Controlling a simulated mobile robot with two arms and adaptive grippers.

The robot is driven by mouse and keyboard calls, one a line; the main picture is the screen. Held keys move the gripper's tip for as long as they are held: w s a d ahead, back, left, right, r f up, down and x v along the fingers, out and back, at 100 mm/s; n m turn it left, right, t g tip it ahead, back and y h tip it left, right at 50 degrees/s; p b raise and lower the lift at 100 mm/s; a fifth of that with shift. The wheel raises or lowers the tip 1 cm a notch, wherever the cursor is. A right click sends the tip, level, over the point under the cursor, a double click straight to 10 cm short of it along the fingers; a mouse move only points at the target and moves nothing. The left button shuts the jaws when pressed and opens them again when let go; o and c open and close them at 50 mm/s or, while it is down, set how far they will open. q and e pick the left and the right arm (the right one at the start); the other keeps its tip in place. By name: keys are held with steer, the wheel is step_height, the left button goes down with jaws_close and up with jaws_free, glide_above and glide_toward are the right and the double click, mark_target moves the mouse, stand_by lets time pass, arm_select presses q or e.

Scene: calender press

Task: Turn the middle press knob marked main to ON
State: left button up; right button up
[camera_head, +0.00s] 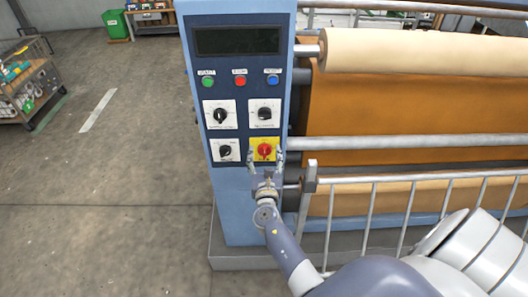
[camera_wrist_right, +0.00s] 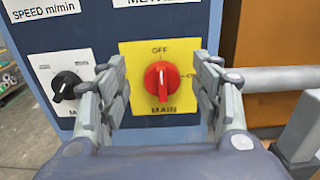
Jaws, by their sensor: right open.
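The main knob (camera_head: 264,149) is a red rotary knob on a yellow plate at the lower right of the blue control panel (camera_head: 237,185). In the right wrist view the red knob (camera_wrist_right: 161,80) stands upright, its white line pointing up at OFF. The word MAIN is printed below it, and a partly hidden mark is at its right. My right gripper (camera_head: 266,160) is open in front of the plate. In the wrist view its fingers are on either side of the knob, with gaps showing on both sides. My left gripper is not in view.
Black knobs on white plates (camera_head: 225,150) sit left of and above the main knob. Green, red and blue buttons (camera_head: 240,80) are higher up, under a dark display (camera_head: 237,40). Press rollers (camera_head: 410,143) and a metal railing (camera_head: 420,185) are on the right.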

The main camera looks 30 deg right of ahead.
mark_target(265, 151)
steer(key=shift+x, duration=0.95)
steer(key=shift+w+d, duration=0.15)
steer(key=shift+d, duration=0.05)
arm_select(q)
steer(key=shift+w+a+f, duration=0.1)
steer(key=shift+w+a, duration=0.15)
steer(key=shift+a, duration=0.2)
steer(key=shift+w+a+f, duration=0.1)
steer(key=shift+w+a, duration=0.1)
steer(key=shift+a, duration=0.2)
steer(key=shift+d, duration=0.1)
arm_select(e)
steer(key=c, duration=1.1)
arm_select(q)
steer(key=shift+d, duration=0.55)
arm_select(e)
steer(key=shift+o, duration=0.2)
